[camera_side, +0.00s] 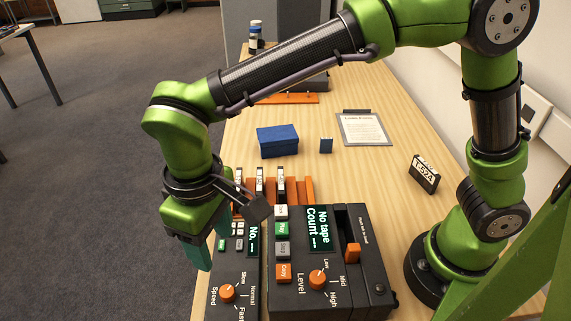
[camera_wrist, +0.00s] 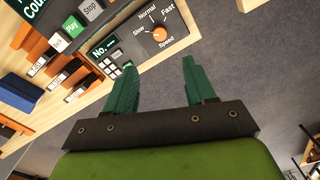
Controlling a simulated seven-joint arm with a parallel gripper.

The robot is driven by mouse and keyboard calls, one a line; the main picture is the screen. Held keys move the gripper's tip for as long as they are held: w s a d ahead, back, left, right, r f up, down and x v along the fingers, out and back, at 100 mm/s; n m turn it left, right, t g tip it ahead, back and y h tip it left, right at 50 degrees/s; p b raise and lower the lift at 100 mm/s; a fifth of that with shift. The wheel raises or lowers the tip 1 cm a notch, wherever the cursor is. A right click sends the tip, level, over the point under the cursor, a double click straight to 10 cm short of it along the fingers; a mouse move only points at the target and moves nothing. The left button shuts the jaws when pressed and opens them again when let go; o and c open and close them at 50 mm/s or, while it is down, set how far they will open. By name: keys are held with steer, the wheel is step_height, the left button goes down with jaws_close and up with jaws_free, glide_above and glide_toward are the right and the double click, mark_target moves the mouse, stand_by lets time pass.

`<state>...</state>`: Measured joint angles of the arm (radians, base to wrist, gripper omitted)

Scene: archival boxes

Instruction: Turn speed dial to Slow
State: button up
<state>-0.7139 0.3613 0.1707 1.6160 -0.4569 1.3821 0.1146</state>
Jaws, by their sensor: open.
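The speed dial (camera_side: 228,292) is an orange knob on the front part of a narrow dark unit (camera_side: 252,277), with Slow, Normal and Fast printed around it. The wrist view shows the dial (camera_wrist: 159,33) beyond and between my fingertips. I cannot tell for sure which mark its pointer faces. My gripper (camera_side: 200,255), with teal fingers, hangs at the table's left edge, behind and left of the dial in the side view. In the wrist view my gripper (camera_wrist: 159,66) is open and empty, apart from the dial.
A larger dark unit (camera_side: 377,280) with a similar orange Level dial (camera_side: 318,279) stands right beside the narrow unit. An orange rack (camera_side: 309,188) of tapes stands behind them. A blue box (camera_side: 277,141) lies farther back. Floor is left of the table edge.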

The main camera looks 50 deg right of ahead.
steer(key=shift+r, duration=1.25)
steer(key=s+d+r+m+t, duration=0.1)
steer(key=d+m+t, duration=0.1)
steer(key=d, duration=0.7)
steer(key=s+d+r+m+t+y, duration=0.1)
steer(key=s+d+r+m+t, duration=0.1)
steer(key=d, duration=0.8)
steer(key=s+d+r+m+t+y, duration=0.1)
steer(key=s+d+r+m+t, duration=0.1)
steer(key=d, duration=0.8)
steer(key=shift+m+t, duration=0.6)
steer(key=shift+m, duration=0.6)
